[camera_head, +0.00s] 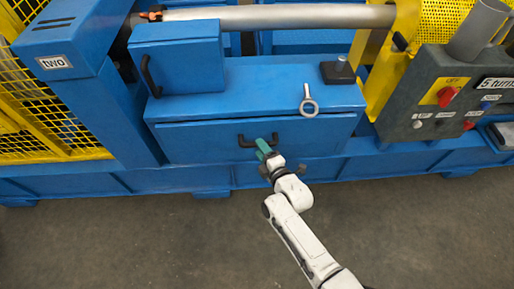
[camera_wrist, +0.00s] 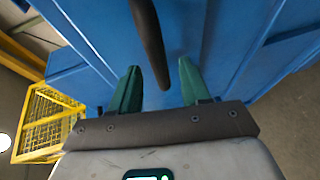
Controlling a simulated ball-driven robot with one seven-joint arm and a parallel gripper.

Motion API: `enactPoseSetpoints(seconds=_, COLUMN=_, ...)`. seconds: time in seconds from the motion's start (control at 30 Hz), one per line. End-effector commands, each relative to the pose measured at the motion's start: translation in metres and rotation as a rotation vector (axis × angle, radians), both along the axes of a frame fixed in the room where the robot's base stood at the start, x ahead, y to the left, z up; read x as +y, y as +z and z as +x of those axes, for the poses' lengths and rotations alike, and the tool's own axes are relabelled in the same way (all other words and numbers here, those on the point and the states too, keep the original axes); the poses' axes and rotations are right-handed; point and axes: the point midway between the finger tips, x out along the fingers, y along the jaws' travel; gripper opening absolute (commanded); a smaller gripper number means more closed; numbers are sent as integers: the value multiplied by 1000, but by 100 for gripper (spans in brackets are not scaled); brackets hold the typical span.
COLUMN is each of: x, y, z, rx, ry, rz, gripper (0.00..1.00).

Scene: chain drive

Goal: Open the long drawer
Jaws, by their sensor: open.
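The long drawer (camera_head: 200,143) is a wide blue front below the blue bench top, and it looks shut. Its black handle (camera_head: 247,142) is at the middle of the front. My gripper (camera_head: 264,147) has green fingers and is at the right part of this handle. In the wrist view, my gripper (camera_wrist: 158,75) is open, with one green finger on each side of a dark bar that looks like the handle (camera_wrist: 150,45). I cannot tell whether the fingers touch it. The fingertips partly hide the handle's right end in the head view.
A ring-ended metal tool (camera_head: 309,106) and a black block (camera_head: 337,72) are on the bench top. A smaller blue box with a black handle (camera_head: 150,77) stands at the upper left. A control panel (camera_head: 440,100) is at right. The floor (camera_head: 150,245) in front is clear.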

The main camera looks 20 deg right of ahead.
Motion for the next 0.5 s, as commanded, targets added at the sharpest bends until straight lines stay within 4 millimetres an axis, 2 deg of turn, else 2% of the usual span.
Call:
enactPoseSetpoints(seconds=0.1, x=1, y=-6, z=18, rx=-1, ry=-1, rz=1, gripper=46)
enactPoseSetpoints(seconds=0.2, x=2, y=-6, z=26, rx=0, ry=-1, rz=0, gripper=46)
enactPoseSetpoints(seconds=0.5, x=2, y=-6, z=33, rx=1, ry=0, rz=0, gripper=46)
